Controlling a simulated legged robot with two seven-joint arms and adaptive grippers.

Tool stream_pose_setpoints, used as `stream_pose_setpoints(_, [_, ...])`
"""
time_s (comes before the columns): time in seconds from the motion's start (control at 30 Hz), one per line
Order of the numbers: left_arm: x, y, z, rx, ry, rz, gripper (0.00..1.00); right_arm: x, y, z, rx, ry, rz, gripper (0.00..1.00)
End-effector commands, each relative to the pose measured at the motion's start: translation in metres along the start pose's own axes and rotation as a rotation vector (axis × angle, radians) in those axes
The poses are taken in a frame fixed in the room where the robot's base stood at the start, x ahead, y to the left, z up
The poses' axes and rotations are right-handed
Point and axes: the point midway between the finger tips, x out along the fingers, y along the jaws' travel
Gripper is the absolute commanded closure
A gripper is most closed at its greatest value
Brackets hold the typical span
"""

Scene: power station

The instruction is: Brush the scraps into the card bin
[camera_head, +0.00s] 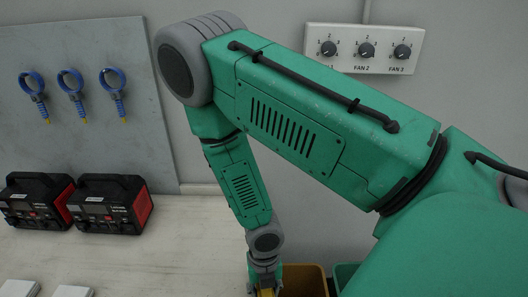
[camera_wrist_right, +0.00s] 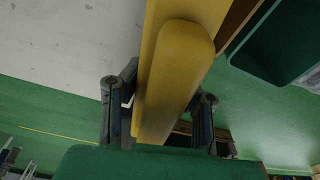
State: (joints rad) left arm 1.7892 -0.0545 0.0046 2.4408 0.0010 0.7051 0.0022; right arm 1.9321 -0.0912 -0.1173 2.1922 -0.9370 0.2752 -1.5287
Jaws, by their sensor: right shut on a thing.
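My right gripper (camera_wrist_right: 160,98) is shut on a yellow brush (camera_wrist_right: 172,80), with its fingers on both sides of the handle. The brush's bristles are hidden. An orange-brown bin (camera_head: 304,280) is just right of the gripper, cut off by the frame. A green bin (camera_head: 342,274) stands beside it, partly behind my arm. I cannot read which bin is for card. No scraps show clearly. My left gripper is out of view.
Two black and red power units (camera_head: 112,203) stand on the pale bench (camera_head: 175,240) at left. White stacks (camera_head: 73,291) lie at its front left. Blue ring tools (camera_head: 113,90) hang on a grey panel. A fan switch box (camera_head: 364,48) is on the wall.

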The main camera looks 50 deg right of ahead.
Motion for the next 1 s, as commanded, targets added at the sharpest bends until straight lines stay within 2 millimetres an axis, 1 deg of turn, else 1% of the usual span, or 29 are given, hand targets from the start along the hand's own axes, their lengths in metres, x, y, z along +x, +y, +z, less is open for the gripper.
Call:
stream_pose_setpoints(0.17, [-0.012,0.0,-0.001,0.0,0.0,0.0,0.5,-0.012,0.0,-0.001,0.0,0.0,0.0,0.93])
stream_pose_setpoints(0.7, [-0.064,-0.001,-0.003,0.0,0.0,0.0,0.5,-0.067,0.0,-0.008,-0.001,0.0,0.0,0.93])
stream_pose_setpoints(0.8, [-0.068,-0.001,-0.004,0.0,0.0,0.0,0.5,-0.071,0.0,-0.009,-0.001,0.0,0.0,0.93])
stream_pose_setpoints(1.0, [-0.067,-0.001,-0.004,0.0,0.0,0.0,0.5,-0.069,0.0,-0.008,0.0,0.0,0.0,0.93])
